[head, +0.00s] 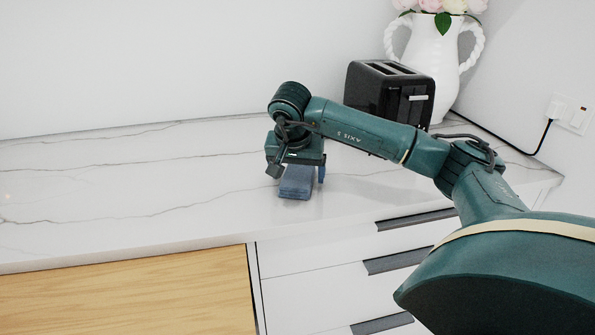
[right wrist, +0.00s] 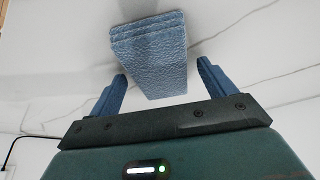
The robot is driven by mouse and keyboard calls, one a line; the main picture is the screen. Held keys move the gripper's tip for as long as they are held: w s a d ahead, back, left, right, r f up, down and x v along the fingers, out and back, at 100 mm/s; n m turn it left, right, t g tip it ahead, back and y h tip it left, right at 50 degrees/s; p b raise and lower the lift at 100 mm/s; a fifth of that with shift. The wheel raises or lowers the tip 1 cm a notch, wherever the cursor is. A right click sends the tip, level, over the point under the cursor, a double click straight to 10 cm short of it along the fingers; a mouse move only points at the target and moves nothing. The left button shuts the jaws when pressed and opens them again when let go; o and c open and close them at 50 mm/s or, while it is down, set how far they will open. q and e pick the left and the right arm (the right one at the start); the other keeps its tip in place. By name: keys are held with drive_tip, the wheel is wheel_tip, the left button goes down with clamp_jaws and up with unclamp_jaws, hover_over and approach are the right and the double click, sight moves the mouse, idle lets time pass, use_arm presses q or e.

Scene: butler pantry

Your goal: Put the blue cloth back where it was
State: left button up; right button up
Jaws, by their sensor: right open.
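The blue cloth (head: 296,186) is a folded, thick block on the white marble counter near its front edge. It also shows in the right wrist view (right wrist: 150,55), textured and layered. My right gripper (head: 295,174) is over the cloth, pointing down. In the right wrist view my right gripper (right wrist: 162,72) is open, with one finger on each side of the cloth's near end and a gap on both sides. The top of the cloth is partly hidden by the gripper in the head view. My left gripper is not in view.
A black toaster (head: 385,92) and a white vase with flowers (head: 432,55) stand at the back right of the counter (head: 120,185). A cord runs to a wall outlet (head: 572,114). Drawers with dark handles are below. The counter's left side is clear.

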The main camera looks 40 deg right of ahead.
drive_tip(key=shift+r, duration=0.1)
drive_tip(key=p+v, duration=0.1)
drive_tip(key=v, duration=1.1)
drive_tip(key=shift+p, duration=0.35)
